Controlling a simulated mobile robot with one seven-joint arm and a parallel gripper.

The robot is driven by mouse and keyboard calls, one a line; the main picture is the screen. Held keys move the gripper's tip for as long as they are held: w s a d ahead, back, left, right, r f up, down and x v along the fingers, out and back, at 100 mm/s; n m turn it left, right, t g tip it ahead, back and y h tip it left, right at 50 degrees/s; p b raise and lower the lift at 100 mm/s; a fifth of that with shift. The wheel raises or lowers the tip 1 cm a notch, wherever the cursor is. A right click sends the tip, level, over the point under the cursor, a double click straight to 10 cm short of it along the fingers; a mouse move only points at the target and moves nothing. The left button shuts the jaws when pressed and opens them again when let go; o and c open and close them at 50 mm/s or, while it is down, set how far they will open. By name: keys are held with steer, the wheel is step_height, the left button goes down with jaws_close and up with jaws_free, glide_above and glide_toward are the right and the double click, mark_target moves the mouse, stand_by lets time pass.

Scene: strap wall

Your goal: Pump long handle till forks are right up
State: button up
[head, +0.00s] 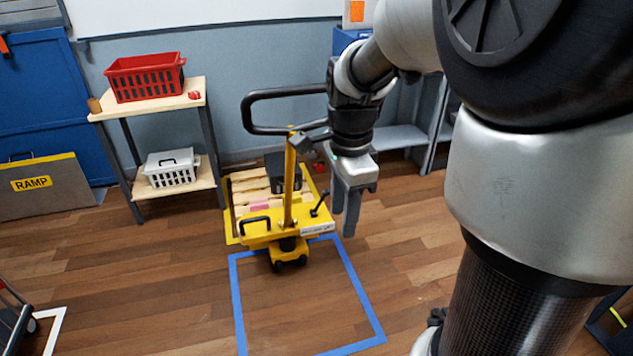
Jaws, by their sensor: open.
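A yellow pallet truck (275,232) stands on the wooden floor at the back edge of a blue taped square. Its long handle (289,185) rises upright from the truck body, with a black loop grip (246,112) at the top. A wooden pallet (250,190) with a dark box on it lies behind the truck body, where the forks are; I cannot tell the forks' height. My gripper (346,220) points down, open and empty, just right of the handle. My wrist overlaps the right end of the loop in the picture; I cannot tell whether they touch.
A shelf (150,112) with a red crate (145,77) and a white basket (171,168) stands at the left against the wall. A ramp board (45,187) leans farther left. The blue taped square (236,300) is clear floor in front of the truck.

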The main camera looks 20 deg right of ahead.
steer(key=s+r+p, duration=0.5)
steer(key=r+p, duration=0.3)
steer(key=r, duration=0.3)
stand_by(0.8)
steer(key=shift+r+p, duration=0.1)
steer(key=shift+p, duration=0.25)
